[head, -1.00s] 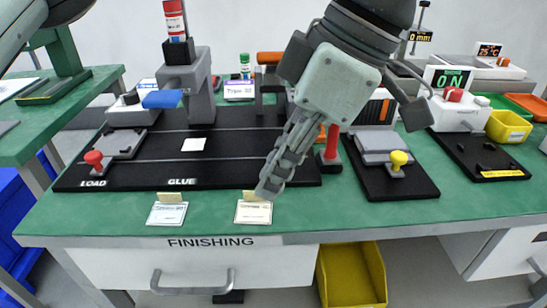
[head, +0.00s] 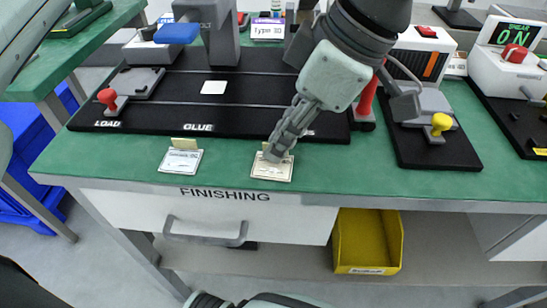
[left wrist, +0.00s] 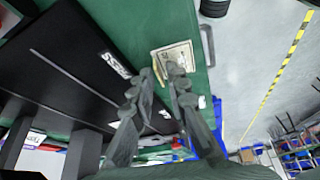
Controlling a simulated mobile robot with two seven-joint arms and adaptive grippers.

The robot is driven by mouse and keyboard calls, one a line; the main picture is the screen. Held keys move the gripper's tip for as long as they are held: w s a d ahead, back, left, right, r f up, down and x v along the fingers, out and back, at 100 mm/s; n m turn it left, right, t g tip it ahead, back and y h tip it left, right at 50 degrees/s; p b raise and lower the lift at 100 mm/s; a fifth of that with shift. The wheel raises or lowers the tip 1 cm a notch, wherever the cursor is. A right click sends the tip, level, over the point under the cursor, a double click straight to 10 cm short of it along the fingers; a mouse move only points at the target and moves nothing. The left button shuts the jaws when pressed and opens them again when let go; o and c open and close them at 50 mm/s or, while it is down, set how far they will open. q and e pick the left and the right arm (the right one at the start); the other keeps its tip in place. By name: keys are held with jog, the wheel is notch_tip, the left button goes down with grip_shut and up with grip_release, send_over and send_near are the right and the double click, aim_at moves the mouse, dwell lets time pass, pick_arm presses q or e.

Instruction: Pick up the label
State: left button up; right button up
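Two cream label cards with tan tabs lie near the front edge of the green bench. The left label (head: 181,161) lies clear of any gripper. The right label (head: 270,173) is under my left gripper (head: 278,154), whose fingertips cover part of it and its tab. In the left wrist view the same label (left wrist: 180,52) lies just past the fingertips of my left gripper (left wrist: 161,72). The two fingers are apart, with the tan tab near the gap between them. I cannot tell whether they touch the card. My right gripper is not in view.
Behind the labels is a black press board (head: 160,110) with a red-knobbed lever (head: 108,99) and a white square (head: 213,87). A black plate with a yellow knob (head: 441,123) stands to the right. A yellow bin (head: 367,243) sits below the bench, beside the FINISHING drawer (head: 130,215).

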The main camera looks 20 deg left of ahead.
pick_arm(q)
grip_shut()
dwell(0.3)
